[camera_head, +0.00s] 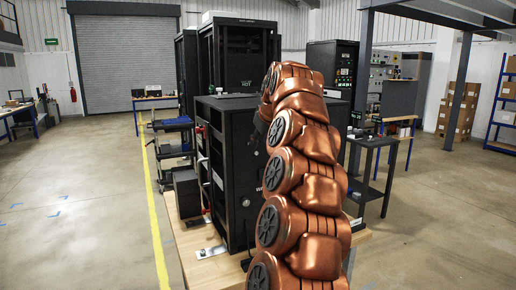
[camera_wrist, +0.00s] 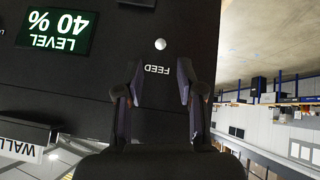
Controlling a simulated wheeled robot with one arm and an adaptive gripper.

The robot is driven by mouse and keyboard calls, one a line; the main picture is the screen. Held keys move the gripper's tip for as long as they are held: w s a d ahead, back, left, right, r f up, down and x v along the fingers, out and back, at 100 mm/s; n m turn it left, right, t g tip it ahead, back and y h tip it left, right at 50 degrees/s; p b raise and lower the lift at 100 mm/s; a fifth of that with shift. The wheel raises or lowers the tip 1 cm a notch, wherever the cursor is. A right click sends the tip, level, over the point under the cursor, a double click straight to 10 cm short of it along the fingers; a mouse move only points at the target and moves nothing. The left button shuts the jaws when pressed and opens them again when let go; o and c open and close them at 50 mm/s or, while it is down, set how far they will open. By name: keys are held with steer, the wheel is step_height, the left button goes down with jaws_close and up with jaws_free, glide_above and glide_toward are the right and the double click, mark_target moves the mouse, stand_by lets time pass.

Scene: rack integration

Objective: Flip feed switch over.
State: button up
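The feed switch (camera_wrist: 160,44) shows in the wrist view as a small pale round tip on a dark panel (camera_wrist: 115,62). The upside-down label "FEED" (camera_wrist: 158,69) is beside it. My gripper (camera_wrist: 160,76) is open and empty, with one finger on each side of the label. The switch tip lies beyond the fingertips in the picture, and no contact shows. Which way the switch is thrown, I cannot tell. In the head view my copper-coloured arm reaches to the black cabinet (camera_head: 228,150), and hides the switch and most of my gripper.
A green display (camera_wrist: 58,30) reads "LEVEL 40 %" upside down. A box with the label "WALL" (camera_wrist: 20,146) juts out at lower left. The cabinet stands on a wooden bench (camera_head: 205,272). A dark side table (camera_head: 375,143) stands at right. Open floor (camera_head: 80,190) lies at left.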

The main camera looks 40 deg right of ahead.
steer(key=v, duration=0.5)
steer(key=shift+s+a+r, duration=0.15)
steer(key=shift+r, duration=0.05)
steer(key=s+a+f+n+g+y, duration=0.15)
steer(key=a+f, duration=0.35)
steer(key=a, duration=0.5)
steer(key=s+a+f+n+g+y, duration=0.15)
steer(key=a+f, duration=0.25)
steer(key=a, duration=0.6)
steer(key=s+a+f+g+y, duration=0.1)
steer(key=s+a+f, duration=0.1)
steer(key=a+f, duration=0.5)
steer(key=s+a+f+g, duration=0.1)
steer(key=s+a+f, duration=0.3)
steer(key=s, duration=0.5)
steer(key=s+a+f+g, duration=0.2)
steer(key=s+a+f, duration=0.3)
steer(key=s+f, duration=0.2)
steer(key=s+a+f+g, duration=0.2)
steer(key=s+a+f, duration=0.2)
steer(key=s, duration=0.7)
step_height(320, 180, down, 2)
steer(key=shift+a+f+m, duration=0.1)
steer(key=shift+a+m, duration=0.1)
steer(key=shift+m, duration=0.2)
